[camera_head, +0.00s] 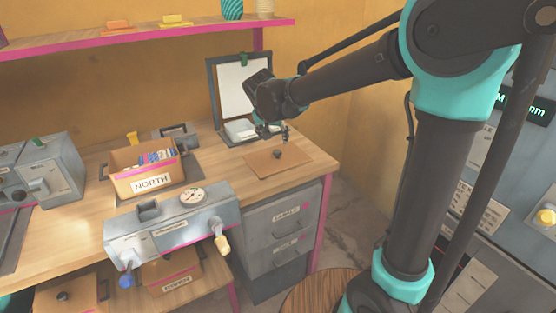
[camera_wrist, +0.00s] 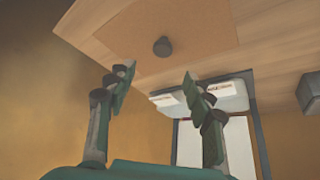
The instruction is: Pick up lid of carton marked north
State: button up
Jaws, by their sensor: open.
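The carton marked NORTH (camera_head: 150,183) stands open on the bench in the head view, with several coloured items inside. A flat brown lid (camera_head: 262,166) with a small dark knob (camera_head: 277,154) lies on the bench to its right, near the front right corner. The lid (camera_wrist: 205,30) and its knob (camera_wrist: 162,46) also show in the wrist view. My gripper (camera_head: 274,132) is above the lid's far side, apart from it. In the wrist view my gripper (camera_wrist: 157,80) is open and empty, with the knob beyond the fingertips.
An open case (camera_head: 214,95) with a white panel in its raised cover stands behind the lid. A grey device with a gauge (camera_head: 170,227) sits at the bench's front edge. Another carton (camera_head: 172,272) is on a lower shelf. A pink-edged shelf (camera_head: 150,35) runs above.

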aim_at(277, 151)
jog(key=shift+s+a+x, duration=0.1)
jog(key=shift+s+x, duration=0.05)
jog(key=shift+x, duration=2)
jog(key=shift+s+a+x, duration=0.15)
jog(key=shift+x, duration=2.05)
jog(key=shift+f, duration=0.15)
jog(key=shift+c, duration=0.5)
grip_shut()
